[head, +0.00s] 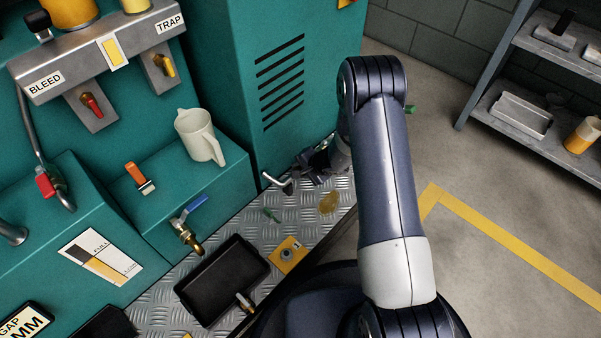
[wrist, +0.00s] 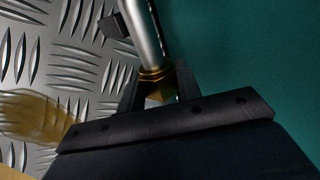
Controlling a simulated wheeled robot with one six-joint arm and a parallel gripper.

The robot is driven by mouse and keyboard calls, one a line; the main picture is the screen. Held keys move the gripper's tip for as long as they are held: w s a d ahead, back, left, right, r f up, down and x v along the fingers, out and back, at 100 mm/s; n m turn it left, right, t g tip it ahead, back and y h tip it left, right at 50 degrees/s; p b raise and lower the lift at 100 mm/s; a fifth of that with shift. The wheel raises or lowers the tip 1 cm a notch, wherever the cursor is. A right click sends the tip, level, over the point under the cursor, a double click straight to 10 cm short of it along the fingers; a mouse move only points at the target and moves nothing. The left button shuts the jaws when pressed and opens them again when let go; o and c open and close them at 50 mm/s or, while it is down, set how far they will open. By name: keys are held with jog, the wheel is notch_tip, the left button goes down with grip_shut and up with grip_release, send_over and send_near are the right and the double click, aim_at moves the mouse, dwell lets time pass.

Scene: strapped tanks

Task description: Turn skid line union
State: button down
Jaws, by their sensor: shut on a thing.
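The skid line union is a brass nut (wrist: 157,84) on a silver pipe (wrist: 146,32) in the wrist view. My gripper (wrist: 158,92) has one finger on each side of the brass nut and is shut on it. The pipe runs up and away from the nut. In the head view my gripper (head: 312,170) is low at the foot of the teal cabinet, over the tread plate. A bent grey pipe end (head: 278,184) shows just left of it. The nut itself is hidden there by my gripper and arm.
A teal cabinet (head: 235,60) wall stands close beside the union. A white jug (head: 200,138) stands on the teal ledge. Open floor lies right.

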jog(key=shift+f+b, duration=0.15)
jog(key=shift+b, duration=1.05)
jog(key=shift+s+t+y, duration=0.1)
jog(key=shift+t+y, duration=0.3)
jog(key=shift+y, duration=0.1)
jog(key=shift+t+y, duration=0.3)
jog(key=shift+t, duration=0.1)
jog(key=shift+d, duration=0.1)
jog(key=c, duration=1.5)
grip_release()
jog(key=shift+t+y, duration=0.5)
jog(key=o, duration=0.6)
